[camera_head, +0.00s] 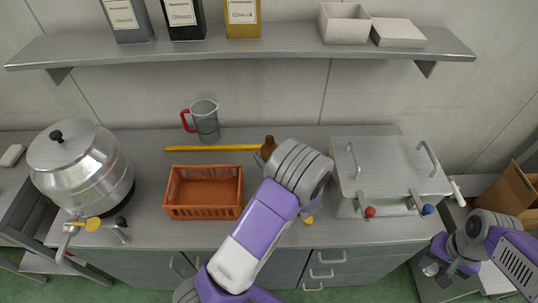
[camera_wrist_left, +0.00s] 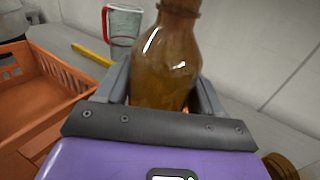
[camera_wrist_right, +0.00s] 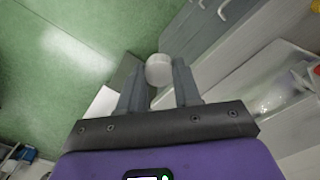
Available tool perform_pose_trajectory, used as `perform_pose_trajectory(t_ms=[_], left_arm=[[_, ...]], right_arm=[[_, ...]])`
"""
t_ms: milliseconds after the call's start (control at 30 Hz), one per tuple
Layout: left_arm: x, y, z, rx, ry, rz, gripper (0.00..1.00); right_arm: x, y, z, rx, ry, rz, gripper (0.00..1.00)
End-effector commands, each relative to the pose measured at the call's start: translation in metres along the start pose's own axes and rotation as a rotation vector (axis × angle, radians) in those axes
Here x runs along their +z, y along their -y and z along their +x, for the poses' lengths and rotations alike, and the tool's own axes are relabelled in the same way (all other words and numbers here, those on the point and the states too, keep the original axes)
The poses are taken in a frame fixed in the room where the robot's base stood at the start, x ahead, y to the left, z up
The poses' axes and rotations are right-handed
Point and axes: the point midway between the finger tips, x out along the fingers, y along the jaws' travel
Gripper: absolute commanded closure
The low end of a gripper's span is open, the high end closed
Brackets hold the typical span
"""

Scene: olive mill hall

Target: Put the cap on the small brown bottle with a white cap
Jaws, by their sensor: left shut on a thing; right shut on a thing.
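A brown bottle (camera_wrist_left: 168,60) stands between the fingers of my left gripper (camera_wrist_left: 162,92), which is shut on it. The upper end of its neck is cut off in the left wrist view. In the head view the bottle (camera_head: 268,144) is mostly hidden behind my left wrist, above the counter. My right gripper (camera_wrist_right: 158,88) is shut on a round white cap (camera_wrist_right: 159,68) held at its fingertips. In the head view my right gripper (camera_head: 440,270) is low at the far right, beyond the counter's right end, far from the bottle. The cap (camera_head: 430,270) looks small there.
An orange crate (camera_head: 204,213) stands left of my left arm, with a yellow bar (camera_head: 212,148) and red-handled jug (camera_head: 207,122) behind. A lidded metal box (camera_head: 390,172) is to the right, a steel vessel (camera_head: 80,170) far left. A shelf (camera_head: 240,45) runs above.

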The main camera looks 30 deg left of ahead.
Motion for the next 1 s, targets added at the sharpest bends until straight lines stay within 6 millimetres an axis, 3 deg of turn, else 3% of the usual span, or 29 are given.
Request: perform_pose_trajectory(t_ms=[33, 367, 667, 1000], left_arm=[[0.001, 0.000, 0.000, 0.000, 0.002, -0.001, 0.44], [0.001, 0.000, 0.000, 0.000, 0.002, -0.001, 0.94], [0.003, 0.000, 0.000, 0.000, 0.002, -0.002, 0.96], [0.039, 0.000, 0.000, 0.001, 0.003, -0.003, 0.96]], right_arm=[[0.000, 0.000, 0.000, 0.000, 0.000, 0.000, 0.95], [0.000, 0.000, 0.000, 0.000, 0.000, 0.000, 0.95], [0.000, 0.000, -0.002, 0.000, 0.000, 0.000, 0.95], [0.000, 0.000, -0.026, 0.000, 0.000, 0.000, 0.95]])
